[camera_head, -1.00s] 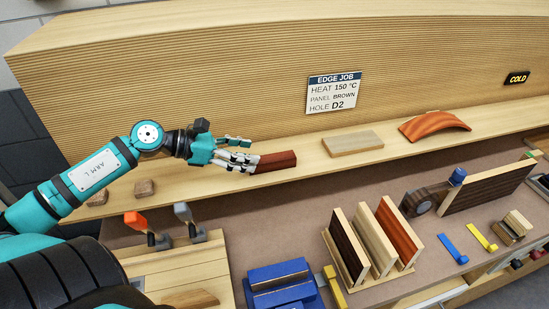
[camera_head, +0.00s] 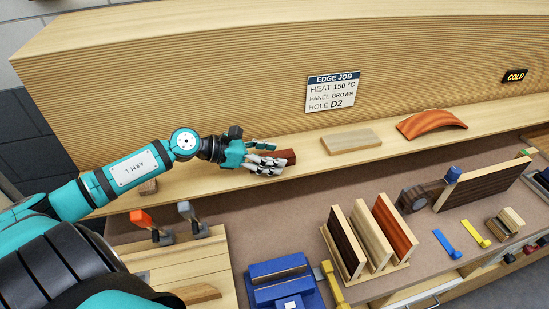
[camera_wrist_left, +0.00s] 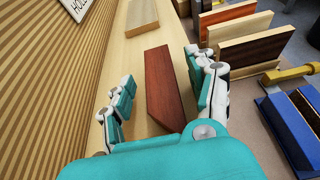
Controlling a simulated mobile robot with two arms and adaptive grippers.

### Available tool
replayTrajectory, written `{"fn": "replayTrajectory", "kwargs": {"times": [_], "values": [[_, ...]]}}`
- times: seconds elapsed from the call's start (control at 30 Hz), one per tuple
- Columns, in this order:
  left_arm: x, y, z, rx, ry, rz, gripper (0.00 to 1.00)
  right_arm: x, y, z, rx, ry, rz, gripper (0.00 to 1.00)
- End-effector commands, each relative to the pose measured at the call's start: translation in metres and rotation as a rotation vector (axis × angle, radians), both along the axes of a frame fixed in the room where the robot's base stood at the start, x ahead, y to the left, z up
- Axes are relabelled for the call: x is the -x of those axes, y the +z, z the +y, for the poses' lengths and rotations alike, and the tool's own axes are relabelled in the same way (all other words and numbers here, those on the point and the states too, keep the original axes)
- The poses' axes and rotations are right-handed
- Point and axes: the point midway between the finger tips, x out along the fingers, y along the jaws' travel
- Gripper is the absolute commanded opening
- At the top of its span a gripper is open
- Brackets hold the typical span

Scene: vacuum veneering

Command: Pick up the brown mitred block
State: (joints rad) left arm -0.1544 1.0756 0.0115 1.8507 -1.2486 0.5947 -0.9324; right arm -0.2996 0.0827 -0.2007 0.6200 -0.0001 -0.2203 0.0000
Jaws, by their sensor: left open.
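The brown mitred block (camera_head: 290,156) is a reddish-brown bar with a slanted end, lying on the pale wooden shelf. My left gripper (camera_head: 268,158) is open at the block's left end in the head view, its fingers hiding much of it. In the left wrist view the block (camera_wrist_left: 162,88) lies between the two spread fingers of my left gripper (camera_wrist_left: 158,92), with a gap to each finger. My right gripper is in neither view.
A pale flat block (camera_head: 351,140) and a curved orange-brown piece (camera_head: 432,124) lie farther right on the shelf. The slatted wall (camera_head: 200,90) rises behind. Below stand a rack of upright panels (camera_head: 345,240) and a blue fixture (camera_head: 281,281).

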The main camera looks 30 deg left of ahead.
Motion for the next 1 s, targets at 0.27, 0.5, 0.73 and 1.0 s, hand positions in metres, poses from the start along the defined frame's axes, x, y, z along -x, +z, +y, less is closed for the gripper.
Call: {"fn": "replayTrajectory", "kwargs": {"times": [0.27, 0.5, 0.73, 1.0], "values": [[0.000, 0.000, 0.000, 0.001, 0.000, 0.001, 0.39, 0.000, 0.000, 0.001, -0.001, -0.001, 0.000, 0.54], [0.000, 0.000, 0.000, 0.001, 0.000, 0.001, 0.08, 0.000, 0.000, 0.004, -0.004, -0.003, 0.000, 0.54], [0.000, 0.000, 0.000, 0.001, 0.000, -0.001, 0.00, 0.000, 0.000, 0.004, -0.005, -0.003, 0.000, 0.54], [0.000, 0.012, 0.000, 0.000, 0.000, -0.001, 0.00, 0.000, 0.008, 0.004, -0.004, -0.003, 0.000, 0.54]]}}
